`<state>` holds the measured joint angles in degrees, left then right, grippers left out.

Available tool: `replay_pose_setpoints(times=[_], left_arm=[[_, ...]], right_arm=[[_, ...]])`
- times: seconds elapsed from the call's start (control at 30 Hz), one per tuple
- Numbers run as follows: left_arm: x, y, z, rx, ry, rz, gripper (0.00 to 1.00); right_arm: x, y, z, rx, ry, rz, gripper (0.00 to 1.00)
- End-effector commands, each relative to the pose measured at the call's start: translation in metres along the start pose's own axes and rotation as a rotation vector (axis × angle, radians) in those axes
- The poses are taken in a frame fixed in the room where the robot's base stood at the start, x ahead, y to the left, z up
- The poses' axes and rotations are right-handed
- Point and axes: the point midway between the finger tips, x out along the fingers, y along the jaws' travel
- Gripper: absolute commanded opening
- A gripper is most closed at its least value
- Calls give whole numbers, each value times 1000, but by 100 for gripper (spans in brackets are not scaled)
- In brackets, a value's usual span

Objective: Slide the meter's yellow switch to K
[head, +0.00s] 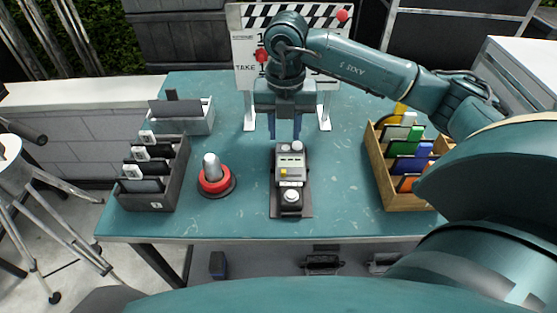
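The meter (291,194) is a small grey and black device lying on a dark plate in the middle of the table. It has a light display area at its far end and a white round dome at its near end. A small yellow switch (283,171) shows at its left side; its lettering is too small to read, so I cannot tell the switch's setting. My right gripper (285,128) points down just beyond the meter's far end, apart from the switch. Its two dark fingers are spread with nothing visible between them. My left gripper is out of view.
A red-based device with a grey dome (215,178) stands left of the meter. A dark rack (166,195) and grey tray (190,121) are farther left. A wooden rack (405,202) with coloured cards stands right. A clapperboard (246,76) stands behind my gripper.

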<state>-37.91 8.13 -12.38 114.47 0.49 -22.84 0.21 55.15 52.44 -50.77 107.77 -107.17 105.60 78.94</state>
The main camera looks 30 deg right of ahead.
Motion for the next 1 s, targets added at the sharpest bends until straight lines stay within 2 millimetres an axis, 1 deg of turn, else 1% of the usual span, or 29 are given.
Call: replay_pose_setpoints(times=[0.3, 0.5, 0.6, 0.7, 1.0], left_arm=[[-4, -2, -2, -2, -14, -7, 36], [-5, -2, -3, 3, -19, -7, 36], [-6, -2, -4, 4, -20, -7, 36], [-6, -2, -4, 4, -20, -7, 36], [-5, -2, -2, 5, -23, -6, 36]], right_arm=[[64, 0, -2, -3, 7, -1, 33], [99, 1, -2, -5, 6, 1, 33], [111, 1, -2, -5, 6, 2, 33], [117, 1, -2, -5, 4, 2, 33], [120, 1, -2, -6, 3, 3, 33]])
